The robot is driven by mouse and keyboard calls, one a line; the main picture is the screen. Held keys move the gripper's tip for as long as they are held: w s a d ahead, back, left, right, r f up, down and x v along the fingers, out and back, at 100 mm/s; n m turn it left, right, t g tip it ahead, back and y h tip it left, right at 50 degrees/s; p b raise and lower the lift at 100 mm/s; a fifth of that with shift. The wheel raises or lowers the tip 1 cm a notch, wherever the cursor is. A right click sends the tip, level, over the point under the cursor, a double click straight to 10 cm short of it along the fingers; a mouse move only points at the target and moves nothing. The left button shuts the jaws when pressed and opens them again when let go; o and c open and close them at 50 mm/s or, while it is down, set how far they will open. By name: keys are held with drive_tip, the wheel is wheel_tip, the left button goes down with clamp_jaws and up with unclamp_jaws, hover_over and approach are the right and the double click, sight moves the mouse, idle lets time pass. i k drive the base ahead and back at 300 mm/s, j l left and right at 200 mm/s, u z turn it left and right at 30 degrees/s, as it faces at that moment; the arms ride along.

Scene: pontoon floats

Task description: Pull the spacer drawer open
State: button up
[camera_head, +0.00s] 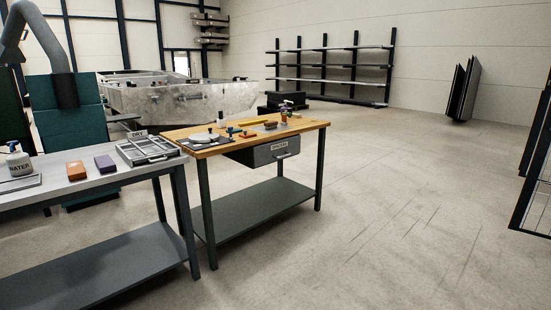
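The spacer drawer (278,149) is a dark grey box front with a pale label and a bar handle (284,156). My gripper is not in view.
Several small tools and blocks lie on the wooden top. The floor right of the workbench is clear.

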sight(272, 150)
drive_tip(key=i, duration=0.6)
drive_tip(key=i+z, duration=0.1)
drive_tip(key=i, duration=0.45)
drive_tip(key=i+j+z, duration=0.1)
drive_tip(key=i, duration=0.5)
drive_tip(key=i+j, duration=0.15)
drive_tip(key=i, duration=0.4)
drive_tip(key=i+j+z, duration=0.1)
drive_tip(key=i, duration=0.5)
drive_tip(key=i+j, duration=0.2)
drive_tip(key=i, duration=0.35)
drive_tip(key=i+j+z, duration=0.1)
drive_tip(key=i, duration=0.5)
